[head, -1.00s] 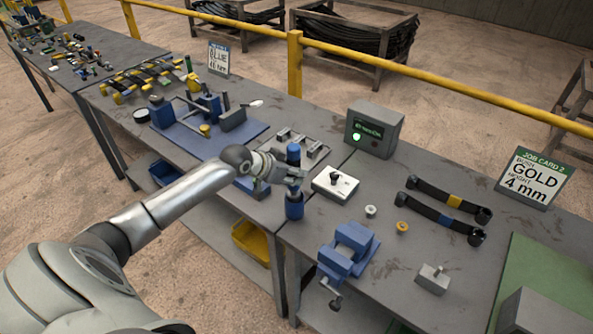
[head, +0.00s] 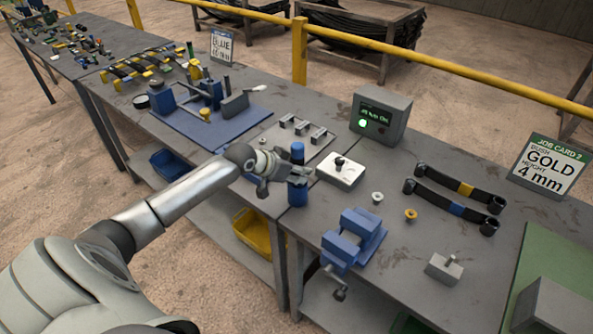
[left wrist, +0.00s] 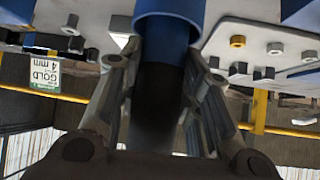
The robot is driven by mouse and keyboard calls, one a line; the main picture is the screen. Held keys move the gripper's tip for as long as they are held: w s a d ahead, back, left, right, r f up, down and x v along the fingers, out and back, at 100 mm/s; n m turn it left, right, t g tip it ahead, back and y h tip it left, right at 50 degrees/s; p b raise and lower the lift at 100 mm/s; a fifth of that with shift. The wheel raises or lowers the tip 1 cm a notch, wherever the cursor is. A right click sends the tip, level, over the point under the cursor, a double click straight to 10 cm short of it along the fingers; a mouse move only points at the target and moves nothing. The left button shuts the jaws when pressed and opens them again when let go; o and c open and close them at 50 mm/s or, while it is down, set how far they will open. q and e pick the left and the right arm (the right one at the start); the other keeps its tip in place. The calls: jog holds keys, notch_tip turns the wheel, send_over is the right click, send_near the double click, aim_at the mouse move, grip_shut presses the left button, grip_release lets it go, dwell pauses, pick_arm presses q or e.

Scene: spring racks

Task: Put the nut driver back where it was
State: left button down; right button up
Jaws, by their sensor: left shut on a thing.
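The nut driver (head: 298,194) appears to be the upright blue tool with a dark middle, at the front edge of the table. My left gripper (head: 296,173) is shut around its middle, with blue showing above and below the fingers. In the left wrist view the tool's blue part (left wrist: 168,22) and dark shaft (left wrist: 158,95) stand between the two fingers. Whether its lower end touches the table is hard to tell. My right gripper is not in view.
Behind the tool are a grey plate with metal clips (head: 270,139) and a white block with a black knob (head: 341,171). A blue vise (head: 353,240) stands to the right, a control box (head: 381,113) behind. Two black straps (head: 455,188) lie farther right.

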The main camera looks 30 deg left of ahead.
pick_arm(q)
jog(key=shift+r, duration=0.1)
jog(key=shift+f, duration=0.35)
jog(key=shift+s+f+b, duration=0.1)
jog(key=shift+f+b, duration=0.25)
jog(key=shift+b, duration=0.05)
